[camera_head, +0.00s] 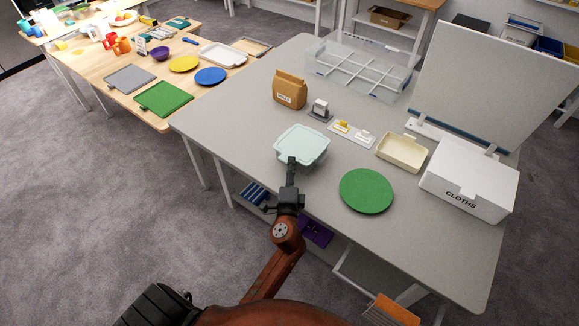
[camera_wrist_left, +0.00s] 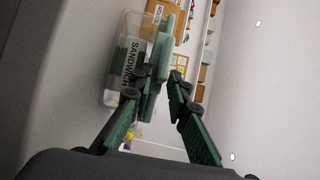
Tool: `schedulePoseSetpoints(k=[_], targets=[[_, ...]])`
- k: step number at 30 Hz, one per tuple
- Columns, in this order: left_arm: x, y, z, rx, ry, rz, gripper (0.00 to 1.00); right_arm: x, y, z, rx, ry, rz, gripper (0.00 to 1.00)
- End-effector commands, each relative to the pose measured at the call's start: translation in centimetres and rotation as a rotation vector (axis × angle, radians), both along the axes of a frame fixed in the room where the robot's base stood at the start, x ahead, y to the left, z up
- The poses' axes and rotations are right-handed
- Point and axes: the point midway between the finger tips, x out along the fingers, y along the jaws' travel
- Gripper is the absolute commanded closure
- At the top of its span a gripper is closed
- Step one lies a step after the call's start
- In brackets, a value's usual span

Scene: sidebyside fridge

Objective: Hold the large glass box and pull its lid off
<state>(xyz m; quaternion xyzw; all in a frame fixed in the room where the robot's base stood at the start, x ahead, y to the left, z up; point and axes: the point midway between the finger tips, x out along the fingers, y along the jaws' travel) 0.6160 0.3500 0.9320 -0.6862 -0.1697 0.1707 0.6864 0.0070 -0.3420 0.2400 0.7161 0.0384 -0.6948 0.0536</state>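The large glass box is clear with a pale teal lid (camera_head: 302,142) on it, standing near the table's front edge in the head view. In the left wrist view the clear box (camera_wrist_left: 113,92) appears sideways with a SANDWICH label, and its lid (camera_wrist_left: 165,45) is on. My left gripper (camera_head: 291,161) is at the lid's near edge. In the wrist view its fingers (camera_wrist_left: 162,82) are apart, with one overlapping the box front and the other beyond the lid's outer side. I cannot tell whether either finger touches. My right gripper is not in view.
A brown bag (camera_head: 290,90) stands behind the box. A green round mat (camera_head: 366,191), a cream tray (camera_head: 401,153) and a white CLOTHS box (camera_head: 468,187) are to its right. A clear divided bin (camera_head: 362,69) is at the back. The table left of the box is bare.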

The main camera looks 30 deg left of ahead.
Motion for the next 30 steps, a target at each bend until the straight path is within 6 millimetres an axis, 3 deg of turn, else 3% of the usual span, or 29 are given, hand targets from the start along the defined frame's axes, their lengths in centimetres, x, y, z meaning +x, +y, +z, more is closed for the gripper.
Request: schedulePoseSetpoints(k=[6, 13, 14, 22, 30], targets=[[-0.07, 0.12, -0.01, 0.0, 0.0, 0.002, 1.0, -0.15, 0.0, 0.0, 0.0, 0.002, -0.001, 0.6], [-0.14, 0.25, -0.04, 0.0, 0.001, 0.004, 1.0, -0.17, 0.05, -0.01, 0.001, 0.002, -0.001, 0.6], [-0.15, 0.26, -0.04, 0.0, 0.001, 0.005, 0.91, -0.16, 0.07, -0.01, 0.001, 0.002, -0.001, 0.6], [-0.16, 0.28, -0.02, 0.0, 0.0, 0.005, 0.72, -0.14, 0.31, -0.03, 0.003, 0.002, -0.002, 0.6], [-0.21, 0.23, -0.01, 0.0, 0.0, 0.004, 0.72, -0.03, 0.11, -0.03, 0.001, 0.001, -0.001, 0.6]])
